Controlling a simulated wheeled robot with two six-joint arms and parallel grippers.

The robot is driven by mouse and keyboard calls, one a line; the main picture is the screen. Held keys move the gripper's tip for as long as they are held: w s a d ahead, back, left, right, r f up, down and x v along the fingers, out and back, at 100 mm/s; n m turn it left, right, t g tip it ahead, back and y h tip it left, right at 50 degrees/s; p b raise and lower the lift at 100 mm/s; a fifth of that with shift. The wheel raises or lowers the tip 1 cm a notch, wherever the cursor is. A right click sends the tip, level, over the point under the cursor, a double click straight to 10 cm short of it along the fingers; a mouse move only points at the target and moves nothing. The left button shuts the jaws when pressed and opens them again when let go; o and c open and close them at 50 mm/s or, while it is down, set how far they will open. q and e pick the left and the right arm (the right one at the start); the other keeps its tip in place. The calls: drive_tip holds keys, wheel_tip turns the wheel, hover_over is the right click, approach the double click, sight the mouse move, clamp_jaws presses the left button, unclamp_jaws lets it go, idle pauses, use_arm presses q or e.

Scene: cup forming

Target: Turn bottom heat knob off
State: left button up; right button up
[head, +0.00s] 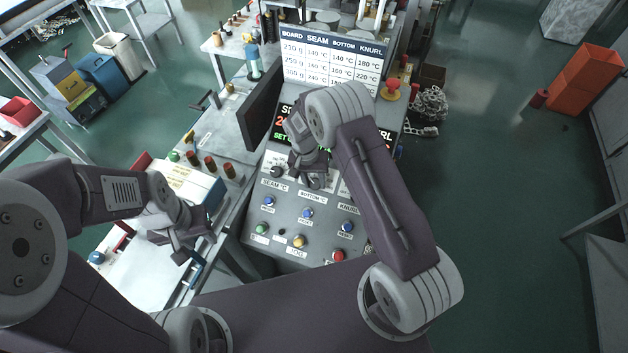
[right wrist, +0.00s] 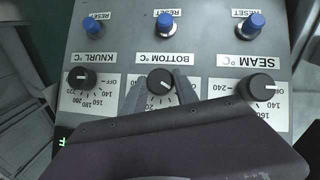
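The bottom heat knob (right wrist: 160,82) is a black dial with a white mark, in the middle of a row of three on the grey control panel. In the upside-down right wrist view its mark points to the lower right, away from the scale's far end. My right gripper (right wrist: 163,86) has one finger on each side of this knob, close against its edges. In the head view my right gripper (head: 314,180) is over the panel and largely covers the knob. My left gripper (head: 183,252) hangs above the white table at left, with nothing visible in it; its finger gap is unclear.
The knurl knob (right wrist: 81,78) and seam knob (right wrist: 259,87) flank the middle knob. Blue reset buttons (head: 307,213) and a red button (head: 338,255) sit nearer on the panel. A temperature chart (head: 331,62) stands behind. A dark monitor (head: 260,105) stands left of the panel.

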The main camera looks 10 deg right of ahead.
clamp_jaws()
drive_tip(key=shift+w+a+f+n+h+b, duration=0.1)
drive_tip(key=shift+a+n+h+b, duration=0.05)
drive_tip(key=shift+n+h+b, duration=1.45)
drive_tip(key=shift+n+b, duration=0.15)
drive_tip(key=shift+n, duration=0.65)
drive_tip(key=shift+a, duration=0.1)
